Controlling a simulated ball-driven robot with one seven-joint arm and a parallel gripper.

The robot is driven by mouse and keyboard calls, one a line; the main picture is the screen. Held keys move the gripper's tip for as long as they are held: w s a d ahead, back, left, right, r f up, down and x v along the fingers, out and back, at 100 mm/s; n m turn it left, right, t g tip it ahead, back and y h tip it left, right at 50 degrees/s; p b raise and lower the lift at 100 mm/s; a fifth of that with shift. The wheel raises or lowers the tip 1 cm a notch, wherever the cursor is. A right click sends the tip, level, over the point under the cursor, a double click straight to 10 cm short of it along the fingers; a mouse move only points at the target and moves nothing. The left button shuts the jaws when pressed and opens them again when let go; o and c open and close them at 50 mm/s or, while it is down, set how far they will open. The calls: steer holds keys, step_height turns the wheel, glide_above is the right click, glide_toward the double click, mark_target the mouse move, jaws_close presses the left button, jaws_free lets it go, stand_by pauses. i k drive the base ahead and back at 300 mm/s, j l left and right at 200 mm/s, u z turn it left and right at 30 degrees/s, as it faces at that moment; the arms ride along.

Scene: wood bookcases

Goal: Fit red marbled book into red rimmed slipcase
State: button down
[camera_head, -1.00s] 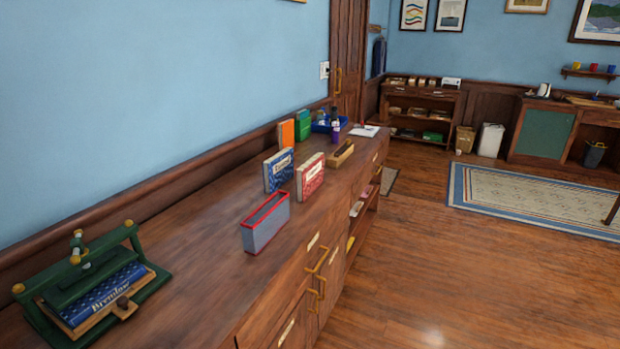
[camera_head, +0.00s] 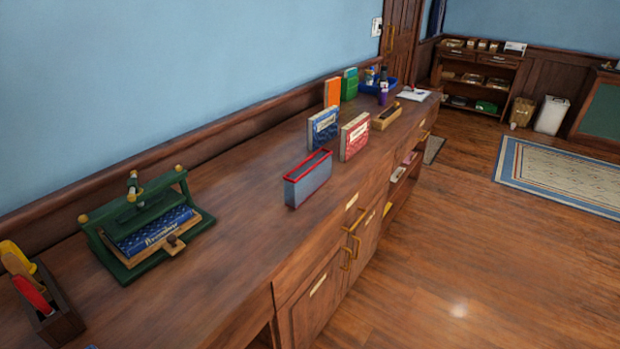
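The red marbled book (camera_head: 355,137) stands upright on the long wooden counter, with a pale spine and a light label on its cover. The grey slipcase with a red rim (camera_head: 308,184) stands on the same counter, nearer to me, with its open side up. It looks empty, though its inside is mostly hidden. The book and the slipcase are apart. My gripper is not in view.
A blue book (camera_head: 323,128) stands just left of the red one. Orange (camera_head: 332,93) and green (camera_head: 350,85) books stand behind. A green press (camera_head: 145,225) holding a blue book and a wooden tool box (camera_head: 52,315) are nearer. The counter (camera_head: 235,215) between press and slipcase is clear.

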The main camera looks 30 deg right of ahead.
mark_target(300, 183)
steer(key=i+l+u, duration=0.1)
steer(key=i+l, duration=0.5)
steer(key=i, duration=0.15)
